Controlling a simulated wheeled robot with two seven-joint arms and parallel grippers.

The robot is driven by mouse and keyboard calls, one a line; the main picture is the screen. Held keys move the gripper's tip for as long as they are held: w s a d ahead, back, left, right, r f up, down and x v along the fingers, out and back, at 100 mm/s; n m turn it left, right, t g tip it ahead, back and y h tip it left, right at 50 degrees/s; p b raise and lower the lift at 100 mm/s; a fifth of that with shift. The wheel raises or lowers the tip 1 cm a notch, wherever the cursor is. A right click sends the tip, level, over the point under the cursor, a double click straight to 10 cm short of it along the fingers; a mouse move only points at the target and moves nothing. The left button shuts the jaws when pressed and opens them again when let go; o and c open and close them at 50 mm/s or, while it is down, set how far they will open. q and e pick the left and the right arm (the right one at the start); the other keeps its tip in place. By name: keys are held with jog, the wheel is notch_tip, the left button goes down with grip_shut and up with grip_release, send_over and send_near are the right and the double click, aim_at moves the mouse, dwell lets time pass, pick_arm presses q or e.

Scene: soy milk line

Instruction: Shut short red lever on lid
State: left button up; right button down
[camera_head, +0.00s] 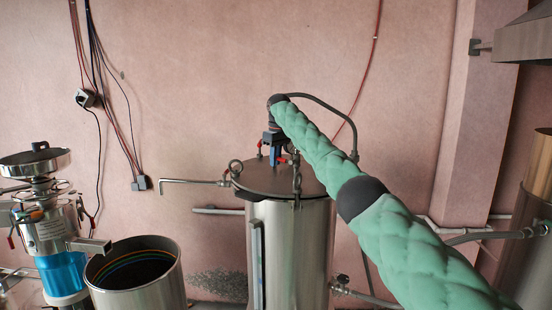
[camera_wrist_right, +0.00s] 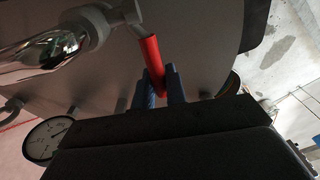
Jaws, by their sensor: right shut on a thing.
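The short red lever (camera_wrist_right: 148,62) shows in the right wrist view, running from a pale metal valve fitting (camera_wrist_right: 95,25) down between my blue fingertips. My right gripper (camera_wrist_right: 162,82) is shut on this lever, with a finger on each side of it; the lever's lower end is partly hidden by the fingers. In the head view the right gripper (camera_head: 275,153) points down over the dark round lid (camera_head: 262,183) of a steel tank (camera_head: 300,250). Small red parts show on both sides of it there, and I cannot tell which one is gripped. My left gripper is not in view.
A pressure gauge (camera_wrist_right: 45,140) sits close to the gripper. A bent pipe (camera_head: 190,182) reaches left from the lid area. An open steel pot (camera_head: 150,295) and a grinder (camera_head: 45,215) stand at the left. A hood (camera_head: 525,40) hangs at the upper right.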

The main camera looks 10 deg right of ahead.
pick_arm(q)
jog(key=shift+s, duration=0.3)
pick_arm(e)
jog(key=shift+f+g+h, duration=0.3)
jog(key=shift+g+h, duration=0.1)
dwell(0.3)
jog(key=c, duration=1.7)
grip_release()
jog(key=shift+o, duration=1)
jog(key=shift+w+a+f, duration=0.1)
